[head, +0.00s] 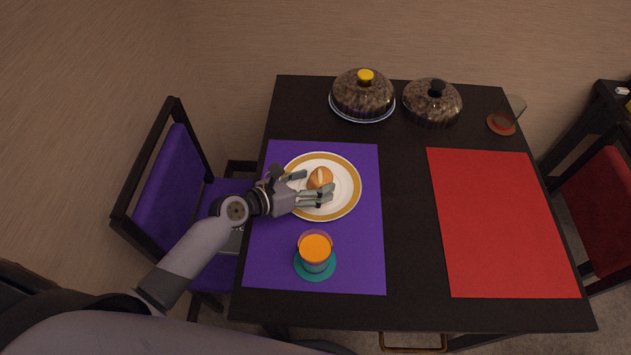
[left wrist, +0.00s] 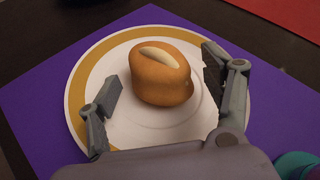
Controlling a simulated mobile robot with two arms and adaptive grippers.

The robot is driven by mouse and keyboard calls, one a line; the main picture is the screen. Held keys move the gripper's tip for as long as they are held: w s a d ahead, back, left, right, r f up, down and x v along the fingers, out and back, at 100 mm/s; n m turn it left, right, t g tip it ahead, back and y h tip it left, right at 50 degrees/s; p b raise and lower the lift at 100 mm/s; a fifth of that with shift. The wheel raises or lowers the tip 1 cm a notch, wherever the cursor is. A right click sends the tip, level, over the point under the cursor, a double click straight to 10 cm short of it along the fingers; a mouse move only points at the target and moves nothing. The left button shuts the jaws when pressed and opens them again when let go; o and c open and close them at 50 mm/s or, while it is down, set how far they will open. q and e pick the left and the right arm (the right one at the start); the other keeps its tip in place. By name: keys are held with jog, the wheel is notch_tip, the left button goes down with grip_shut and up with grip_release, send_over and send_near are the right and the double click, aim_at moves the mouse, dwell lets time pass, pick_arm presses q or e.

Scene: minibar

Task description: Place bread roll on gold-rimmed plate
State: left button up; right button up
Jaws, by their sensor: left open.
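The bread roll (head: 320,177) is golden brown with a pale slit on top. It rests on the white gold-rimmed plate (head: 345,203), which lies on the purple placemat. The roll also shows in the left wrist view (left wrist: 160,76), near the middle of the plate (left wrist: 88,68). My left gripper (head: 318,187) is open above the plate, its fingers apart on either side of the roll. In the left wrist view, a gap shows between the roll and each finger. My right gripper is not in view.
An orange drink (head: 315,250) on a teal coaster stands below the plate on the purple mat (head: 265,265). Two domed covers (head: 363,97) (head: 433,105) and a glass (head: 508,116) stand at the back. A red mat (head: 500,225) lies empty at right.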

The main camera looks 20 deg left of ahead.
pick_arm(q)
jog(key=v, duration=1.1)
jog(key=shift+r, duration=0.1)
